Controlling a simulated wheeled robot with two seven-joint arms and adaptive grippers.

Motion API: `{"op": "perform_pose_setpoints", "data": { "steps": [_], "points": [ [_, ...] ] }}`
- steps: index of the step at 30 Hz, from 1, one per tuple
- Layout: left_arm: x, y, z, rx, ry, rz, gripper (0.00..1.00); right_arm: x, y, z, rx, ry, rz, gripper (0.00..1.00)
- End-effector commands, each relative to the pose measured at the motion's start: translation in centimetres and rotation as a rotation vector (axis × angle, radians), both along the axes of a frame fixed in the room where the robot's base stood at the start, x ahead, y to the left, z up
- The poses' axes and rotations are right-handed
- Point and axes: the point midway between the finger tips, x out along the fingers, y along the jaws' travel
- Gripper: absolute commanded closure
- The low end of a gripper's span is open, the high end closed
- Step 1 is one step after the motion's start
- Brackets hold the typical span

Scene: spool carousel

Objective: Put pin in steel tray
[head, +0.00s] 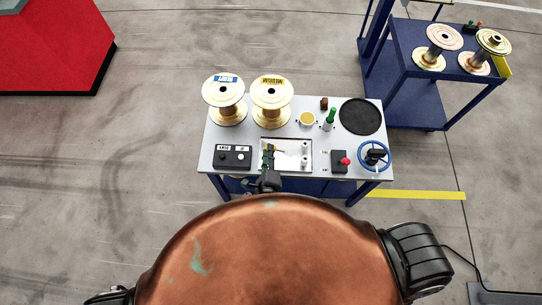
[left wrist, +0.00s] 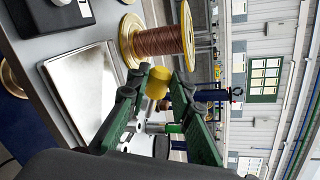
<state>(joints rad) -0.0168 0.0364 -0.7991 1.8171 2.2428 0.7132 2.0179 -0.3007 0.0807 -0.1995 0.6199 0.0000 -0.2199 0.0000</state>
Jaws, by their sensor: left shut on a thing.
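My left gripper (head: 268,152) is over the left part of the steel tray (head: 297,166) on the grey workbench. In the left wrist view its green fingers (left wrist: 157,86) are closed on a short yellow brass-coloured piece, which I take to be the pin (left wrist: 157,80). The tray also shows in that view (left wrist: 92,92), to the left of the fingers. The pin appears above the tray; the far end of the pin and the exact gap cannot be made out. Small white rings lie at the tray's right end. My right gripper is not in view.
Two spools (head: 226,111) (head: 271,114) stand behind the tray. A black control box (head: 232,157) is left of it, and a red-button box (head: 339,162) and blue handwheel (head: 361,150) are right. A green-handled tool (head: 330,117) and black disc (head: 360,117) stand at the back.

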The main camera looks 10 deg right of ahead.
Motion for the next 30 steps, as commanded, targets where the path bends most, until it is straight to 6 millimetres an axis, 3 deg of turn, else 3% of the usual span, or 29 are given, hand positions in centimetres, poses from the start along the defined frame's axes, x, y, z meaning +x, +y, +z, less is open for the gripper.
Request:
{"op": "perform_pose_setpoints", "data": {
  "steps": [3,11,30],
  "points": [
    [-0.6,-1.0,-1.5,-0.018,0.008,-0.017,1.0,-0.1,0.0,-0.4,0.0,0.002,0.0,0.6],
    [-0.8,-1.2,-2.5,-0.025,0.009,-0.022,1.0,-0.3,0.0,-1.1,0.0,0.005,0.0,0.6],
    [-0.8,-1.2,-8.4,-0.023,0.011,-0.022,1.0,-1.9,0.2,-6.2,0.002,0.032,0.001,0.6]
  ]
}}
